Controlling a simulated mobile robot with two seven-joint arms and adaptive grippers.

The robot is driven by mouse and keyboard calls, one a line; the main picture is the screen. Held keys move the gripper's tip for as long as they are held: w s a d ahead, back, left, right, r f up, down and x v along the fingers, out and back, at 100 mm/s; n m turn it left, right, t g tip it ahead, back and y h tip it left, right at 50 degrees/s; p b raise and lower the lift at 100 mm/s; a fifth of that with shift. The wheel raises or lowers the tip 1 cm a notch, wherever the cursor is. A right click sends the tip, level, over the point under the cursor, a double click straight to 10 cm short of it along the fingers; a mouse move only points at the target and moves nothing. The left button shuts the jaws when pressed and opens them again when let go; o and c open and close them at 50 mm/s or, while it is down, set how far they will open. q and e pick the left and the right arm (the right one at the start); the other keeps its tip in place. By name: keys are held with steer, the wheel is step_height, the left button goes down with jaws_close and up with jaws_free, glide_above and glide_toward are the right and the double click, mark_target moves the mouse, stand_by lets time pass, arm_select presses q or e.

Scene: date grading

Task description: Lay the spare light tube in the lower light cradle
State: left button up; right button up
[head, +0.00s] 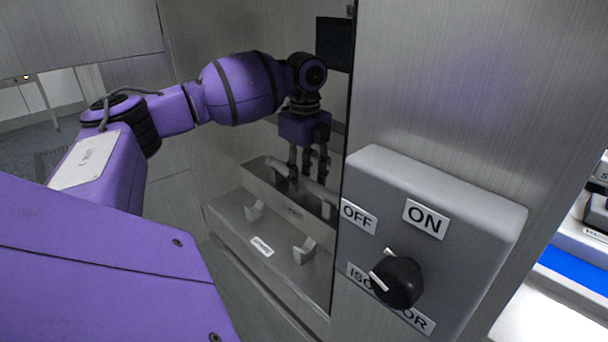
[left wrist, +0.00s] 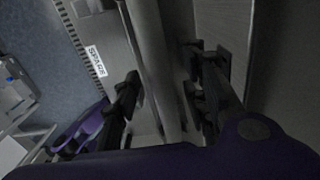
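A pale grey tube (head: 318,190) lies along the upper ledge inside the steel recess. In the left wrist view the tube (left wrist: 160,70) runs lengthwise between the fingers. My left gripper (head: 308,172) points down over it, its fingers on either side; in the left wrist view the fingers (left wrist: 163,88) look apart, with small gaps beside the tube. Below and in front, a lower ledge carries two empty hook-shaped supports, a left one (head: 254,211) and a right one (head: 304,251). The fingers hide part of the tube. My right gripper is not in view.
A grey switch box (head: 450,215) with a black knob (head: 398,282) and ON and OFF labels juts out at the right of the recess. A steel panel (head: 440,90) stands above it. A small label (head: 262,246) is on the lower ledge, between the hooks.

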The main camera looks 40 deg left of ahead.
arm_select(q)
step_height(320, 180, up, 12)
steer(key=shift+r+b, duration=0.15)
steer(key=shift+b, duration=0.15)
steer(key=shift+w, duration=0.1)
